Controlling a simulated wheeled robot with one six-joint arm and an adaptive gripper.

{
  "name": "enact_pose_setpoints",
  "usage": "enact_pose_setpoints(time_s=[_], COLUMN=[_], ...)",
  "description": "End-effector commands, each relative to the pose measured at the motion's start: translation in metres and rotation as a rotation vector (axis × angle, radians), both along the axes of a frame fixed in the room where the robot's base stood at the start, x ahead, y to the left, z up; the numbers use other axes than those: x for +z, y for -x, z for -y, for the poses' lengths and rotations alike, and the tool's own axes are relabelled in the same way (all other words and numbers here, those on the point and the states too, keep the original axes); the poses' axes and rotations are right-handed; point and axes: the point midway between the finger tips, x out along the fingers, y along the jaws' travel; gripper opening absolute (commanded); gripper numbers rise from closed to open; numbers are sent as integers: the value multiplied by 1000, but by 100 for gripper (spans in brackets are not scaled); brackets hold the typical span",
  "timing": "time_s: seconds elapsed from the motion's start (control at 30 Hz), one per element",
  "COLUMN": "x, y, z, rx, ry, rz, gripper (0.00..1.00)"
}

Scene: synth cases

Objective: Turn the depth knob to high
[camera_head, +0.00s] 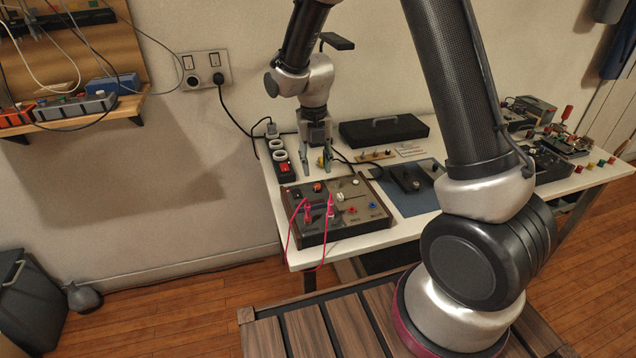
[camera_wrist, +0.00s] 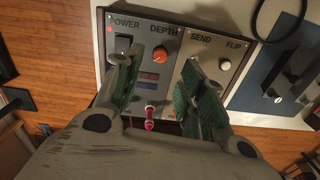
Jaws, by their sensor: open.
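A control panel (camera_head: 350,222) with a wooden frame sits on the white table. In the wrist view the panel (camera_wrist: 181,30) shows the labels POWER, DEPTH, SEND and FLIP. The depth knob (camera_wrist: 159,56) is orange and sits below the DEPTH label; it also shows in the head view (camera_head: 317,187). Its setting is too small to read. My gripper (camera_head: 319,168) is open above the panel's back left part, apart from the knob. In the wrist view my gripper's (camera_wrist: 158,76) green-padded fingers stand left and right of the knob, with nothing between them held.
A white knob (camera_wrist: 225,64) and a dark power switch (camera_wrist: 122,44) flank the depth knob. A pink cable (camera_head: 330,225) is plugged into the panel and hangs over the table edge. A power strip (camera_head: 283,165), a black case (camera_head: 383,131) and a blue mat (camera_head: 420,205) are near.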

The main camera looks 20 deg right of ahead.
Motion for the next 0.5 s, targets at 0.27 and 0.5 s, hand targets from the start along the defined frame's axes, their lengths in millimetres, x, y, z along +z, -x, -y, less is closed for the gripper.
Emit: enact_pose_setpoints(time_s=[0.27, 0.5], x=[-47, -69], y=[1, 1], z=[2, 3], rx=[-2, -4], ry=[2, 1], rz=[-4, -2], gripper=[40, 40])
